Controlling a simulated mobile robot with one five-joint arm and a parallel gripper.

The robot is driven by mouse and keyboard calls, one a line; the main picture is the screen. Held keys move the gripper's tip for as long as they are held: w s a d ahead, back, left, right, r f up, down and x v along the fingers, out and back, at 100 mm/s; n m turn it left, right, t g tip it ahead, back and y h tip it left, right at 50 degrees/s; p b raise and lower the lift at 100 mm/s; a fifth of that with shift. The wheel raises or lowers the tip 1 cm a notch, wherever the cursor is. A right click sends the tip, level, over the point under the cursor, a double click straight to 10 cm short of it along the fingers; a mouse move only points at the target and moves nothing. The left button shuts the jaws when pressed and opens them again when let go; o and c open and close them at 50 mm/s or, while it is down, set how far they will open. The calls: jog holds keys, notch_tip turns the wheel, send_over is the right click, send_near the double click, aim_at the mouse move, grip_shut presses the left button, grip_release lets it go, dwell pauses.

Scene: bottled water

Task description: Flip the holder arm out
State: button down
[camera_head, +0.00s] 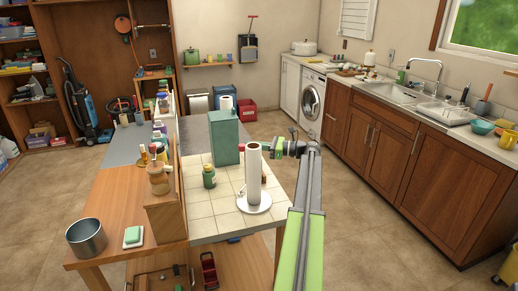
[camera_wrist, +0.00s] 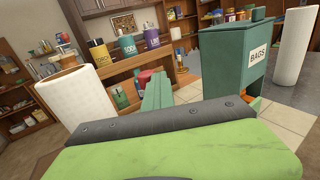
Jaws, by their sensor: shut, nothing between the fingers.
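A white paper roll (camera_head: 254,178) stands upright on a round pale base (camera_head: 262,208) on the tiled table top. This looks like the holder. A thin upright piece (camera_head: 241,190) shows low at its left side, but I cannot tell whether it is the holder arm. In the wrist view, my gripper (camera_wrist: 158,82) is shut and empty, pointing ahead. The roll (camera_wrist: 76,100) is close on its left. I cannot tell whether they touch.
A green box labelled BAGS (camera_head: 224,138) stands behind and left of the roll, and right of my gripper in the wrist view (camera_wrist: 236,58). A dark green bottle (camera_head: 209,176) stands left of the roll. A wooden divider (camera_head: 167,212) edges the tiles. Floor is clear toward the sink cabinets.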

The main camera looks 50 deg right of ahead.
jog(key=shift+w+d, duration=0.2)
jog(key=shift+w, duration=0.6)
dwell(0.7)
jog(key=s+d, duration=0.3)
jog(key=s, duration=1)
jog(key=shift+s, duration=0.35)
